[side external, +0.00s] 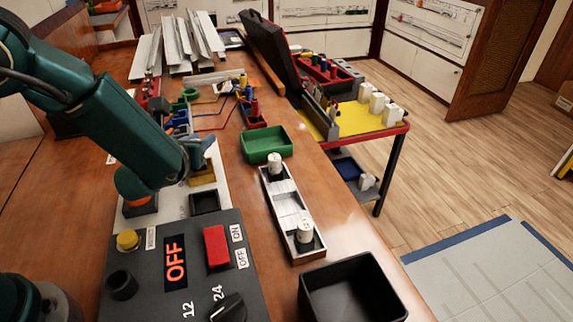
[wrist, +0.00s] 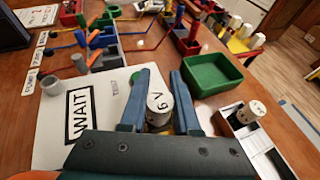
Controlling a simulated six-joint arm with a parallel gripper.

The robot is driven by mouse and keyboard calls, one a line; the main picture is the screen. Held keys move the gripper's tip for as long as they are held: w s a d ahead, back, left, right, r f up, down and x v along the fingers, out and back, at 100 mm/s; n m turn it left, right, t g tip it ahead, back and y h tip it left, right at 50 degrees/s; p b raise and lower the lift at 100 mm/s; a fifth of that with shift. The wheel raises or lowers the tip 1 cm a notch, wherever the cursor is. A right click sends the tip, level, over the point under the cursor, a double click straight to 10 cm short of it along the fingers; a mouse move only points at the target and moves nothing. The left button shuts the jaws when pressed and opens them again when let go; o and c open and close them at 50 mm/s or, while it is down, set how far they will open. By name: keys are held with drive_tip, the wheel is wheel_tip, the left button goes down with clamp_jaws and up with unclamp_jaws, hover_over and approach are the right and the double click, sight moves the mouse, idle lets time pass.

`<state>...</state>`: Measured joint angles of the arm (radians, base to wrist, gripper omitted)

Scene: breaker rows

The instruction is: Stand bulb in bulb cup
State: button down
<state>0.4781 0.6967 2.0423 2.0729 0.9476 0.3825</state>
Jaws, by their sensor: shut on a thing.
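My gripper (wrist: 160,82) has its two blue fingers shut on a white cylinder marked "6 V" (wrist: 158,104), which I take to be the bulb. Something yellow shows just below it in the wrist view. In the side view my gripper (side external: 204,151) is over a yellow square cup (side external: 203,174), partly hidden by the arm. A black square cup (side external: 205,202) sits just in front of the yellow one. Which is the bulb cup I cannot tell, nor whether the bulb touches a cup. The bulb's lower end is hidden.
A pale rack (side external: 285,205) holds white cylinders at both ends. A green tray (side external: 267,144) and black bin (side external: 350,290) stand near it. A grey control panel (side external: 190,265) shows "OFF". A card reading "WAIT" (wrist: 82,115) lies left of my fingers.

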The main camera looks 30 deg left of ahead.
drive_tip(key=shift+f, duration=0.65)
drive_tip(key=shift+f, duration=0.1)
drive_tip(key=shift+f, duration=0.1)
drive_tip(key=c, duration=0.6)
unclamp_jaws()
drive_tip(key=shift+c, duration=0.2)
drive_tip(key=shift+r, duration=0.25)
drive_tip(key=v, duration=1.2)
